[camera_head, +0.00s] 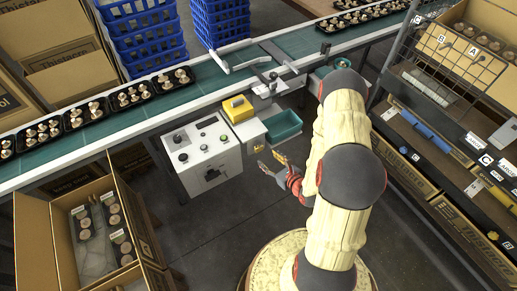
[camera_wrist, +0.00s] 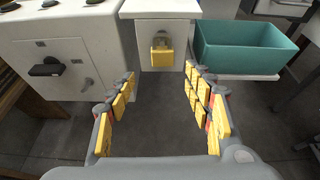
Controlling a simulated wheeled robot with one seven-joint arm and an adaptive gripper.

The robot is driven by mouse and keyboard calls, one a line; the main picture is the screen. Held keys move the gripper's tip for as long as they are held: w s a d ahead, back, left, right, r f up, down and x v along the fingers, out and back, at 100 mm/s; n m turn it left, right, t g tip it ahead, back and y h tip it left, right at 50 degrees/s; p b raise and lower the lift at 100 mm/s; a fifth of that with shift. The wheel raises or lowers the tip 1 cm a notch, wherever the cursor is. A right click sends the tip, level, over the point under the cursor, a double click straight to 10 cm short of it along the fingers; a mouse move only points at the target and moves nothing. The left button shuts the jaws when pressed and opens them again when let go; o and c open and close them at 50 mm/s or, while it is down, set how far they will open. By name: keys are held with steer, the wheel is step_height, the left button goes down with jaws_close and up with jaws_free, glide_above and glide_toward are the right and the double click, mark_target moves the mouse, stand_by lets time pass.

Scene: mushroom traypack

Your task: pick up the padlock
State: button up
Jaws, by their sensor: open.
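The padlock (camera_wrist: 162,52) is yellow with a grey shackle and hangs on the front of a white cabinet (camera_wrist: 153,77) in the wrist view. It also shows small in the head view (camera_head: 257,148), on the cabinet front beside the teal bin. My gripper (camera_wrist: 160,80) is open and empty, with its yellow-padded fingers spread to either side below the padlock. It does not touch the padlock. In the head view my gripper (camera_head: 272,163) is in front of the cabinet and below its top.
A teal bin (camera_wrist: 245,50) stands right of the padlock on a white shelf. A white control box (camera_head: 205,155) with knobs and a dark handle (camera_wrist: 47,68) is to the left. A conveyor (camera_head: 130,122) with mushroom trays runs behind. Open floor lies below my gripper.

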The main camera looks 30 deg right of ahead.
mark_target(260, 150)
steer(key=shift+d+r+b+x, duration=0.1)
steer(key=shift+b+x, duration=0.7)
steer(key=shift+x, duration=1.15)
steer(key=shift+d+r+b+x, duration=0.1)
steer(key=shift+b+x, duration=0.7)
steer(key=shift+x, duration=1.15)
steer(key=c, duration=0.3)
jaws_close()
